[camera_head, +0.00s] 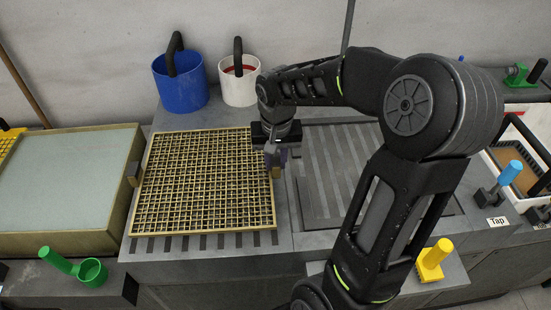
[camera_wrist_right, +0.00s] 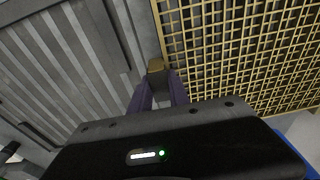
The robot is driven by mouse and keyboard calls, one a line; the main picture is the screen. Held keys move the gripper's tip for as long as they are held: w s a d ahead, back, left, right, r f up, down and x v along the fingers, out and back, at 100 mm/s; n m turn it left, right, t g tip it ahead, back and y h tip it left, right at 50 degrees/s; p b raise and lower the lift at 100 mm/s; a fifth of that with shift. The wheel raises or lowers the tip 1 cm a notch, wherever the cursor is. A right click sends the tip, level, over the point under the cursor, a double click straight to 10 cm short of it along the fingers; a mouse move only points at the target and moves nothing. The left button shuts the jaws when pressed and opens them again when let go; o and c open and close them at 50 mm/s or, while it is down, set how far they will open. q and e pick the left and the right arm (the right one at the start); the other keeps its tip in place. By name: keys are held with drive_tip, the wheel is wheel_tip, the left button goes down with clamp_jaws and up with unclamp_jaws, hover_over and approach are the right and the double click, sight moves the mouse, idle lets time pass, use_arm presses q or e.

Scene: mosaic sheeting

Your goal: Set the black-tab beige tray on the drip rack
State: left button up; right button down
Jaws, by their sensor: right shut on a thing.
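The beige tray (camera_head: 200,180), a flat frame with an open yellow-beige grid, lies over a dark-slotted grey surface (camera_head: 205,241) that looks like the drip rack; its slots show along the front edge. A dark tab (camera_head: 133,173) stands at the tray's left edge. In the right wrist view the tab (camera_wrist_right: 155,66) shows between the fingertips, beside the grid (camera_wrist_right: 240,55). I cannot tell whether the tray rests fully flat. My left gripper is out of view.
A vat (camera_head: 65,190) of pale liquid stands at left. A blue bucket (camera_head: 181,85) and a white bucket (camera_head: 239,82) stand behind the tray. A ridged grey board (camera_head: 335,150) lies to the right, partly behind my arm.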

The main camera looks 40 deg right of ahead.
drive_tip(key=shift+f, duration=0.15)
idle(0.5)
drive_tip(key=shift+f+b, duration=1)
drive_tip(key=shift+f, duration=0.1)
drive_tip(key=shift+f+b, duration=0.45)
drive_tip(key=shift+f, duration=0.05)
drive_tip(key=c, duration=1.2)
unclamp_jaws()
drive_tip(key=shift+o, duration=0.2)
drive_tip(key=shift+r, duration=0.15)
drive_tip(key=r, duration=0.7)
drive_tip(key=shift+s+a+r, duration=0.25)
drive_tip(key=shift+s+a, duration=0.05)
drive_tip(key=shift+s, duration=0.1)
